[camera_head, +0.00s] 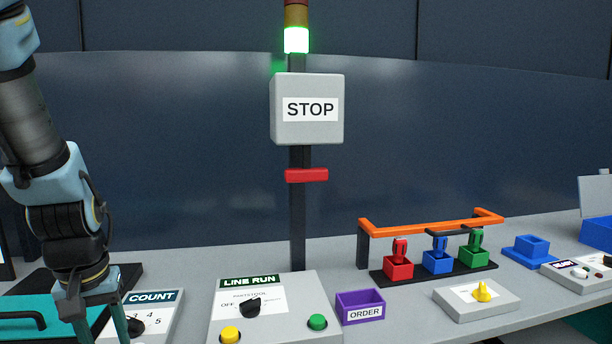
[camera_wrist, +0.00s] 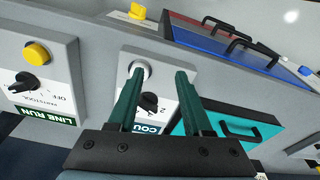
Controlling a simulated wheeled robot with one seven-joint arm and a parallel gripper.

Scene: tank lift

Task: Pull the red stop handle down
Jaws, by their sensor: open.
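The red stop handle (camera_head: 306,175) is a short horizontal bar on a dark upright post, below a grey box with a STOP label (camera_head: 310,109). A green lamp (camera_head: 296,40) is lit above the box. My gripper (camera_head: 103,318) is at the lower left in the head view, pointing down over the COUNT panel, well left of and below the handle. In the wrist view my gripper (camera_wrist: 158,82) shows two green fingers apart with nothing held between them. The handle does not show in the wrist view.
The LINE RUN panel (camera_head: 290,291) stands in front of the post. The COUNT panel (camera_wrist: 151,70) is under my gripper. A purple ORDER bin (camera_head: 360,306) and an orange rail (camera_head: 430,228) over coloured blocks lie to the right. Space around the handle is clear.

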